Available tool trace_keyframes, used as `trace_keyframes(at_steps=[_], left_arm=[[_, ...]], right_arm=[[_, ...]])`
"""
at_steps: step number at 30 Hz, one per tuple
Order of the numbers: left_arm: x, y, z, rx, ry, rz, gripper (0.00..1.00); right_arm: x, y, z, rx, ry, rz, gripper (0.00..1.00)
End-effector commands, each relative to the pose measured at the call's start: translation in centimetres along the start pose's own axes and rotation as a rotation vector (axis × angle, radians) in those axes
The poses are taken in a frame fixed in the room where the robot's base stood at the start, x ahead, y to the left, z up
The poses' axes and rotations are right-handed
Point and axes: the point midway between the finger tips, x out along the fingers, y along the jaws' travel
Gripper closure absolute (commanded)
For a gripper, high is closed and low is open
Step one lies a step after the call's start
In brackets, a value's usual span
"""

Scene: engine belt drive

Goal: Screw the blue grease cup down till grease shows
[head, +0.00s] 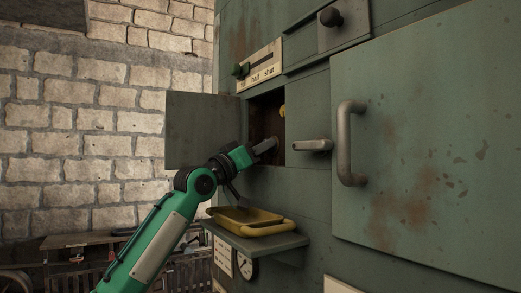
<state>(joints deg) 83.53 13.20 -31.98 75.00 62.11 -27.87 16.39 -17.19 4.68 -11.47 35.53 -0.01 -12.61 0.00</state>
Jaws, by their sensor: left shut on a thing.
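My left gripper (270,146) is in the mouth of a small open compartment (264,108) in the green machine casing. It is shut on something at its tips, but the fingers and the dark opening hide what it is. I cannot make out a blue grease cup or any grease in the head view. A small yellow part (282,111) shows inside the compartment, above and to the right of the gripper. My right gripper is not in view.
The compartment's door (203,130) stands open to the left. A grey lever (312,145) juts out just right of the opening. A shelf (257,246) below carries a yellow tray (247,217). A large door with a bar handle (346,145) is at right.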

Motion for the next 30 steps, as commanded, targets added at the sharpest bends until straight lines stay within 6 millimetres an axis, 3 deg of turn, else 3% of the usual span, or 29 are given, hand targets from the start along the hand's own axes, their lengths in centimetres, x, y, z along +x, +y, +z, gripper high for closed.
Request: trace_keyframes(at_steps=[9,26,27,30], left_arm=[[0.00,-0.17,-0.02,0.094,0.003,0.041,0.95],[0.01,-0.16,-0.02,0.115,0.003,0.051,0.95],[0.01,-0.15,-0.02,0.115,0.003,0.051,0.67],[0.01,-0.15,-0.02,0.115,0.003,0.051,0.63]], right_arm=[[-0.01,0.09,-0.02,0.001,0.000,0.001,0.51],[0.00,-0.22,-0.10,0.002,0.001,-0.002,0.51],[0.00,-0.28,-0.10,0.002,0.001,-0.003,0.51],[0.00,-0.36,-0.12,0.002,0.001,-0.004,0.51]])
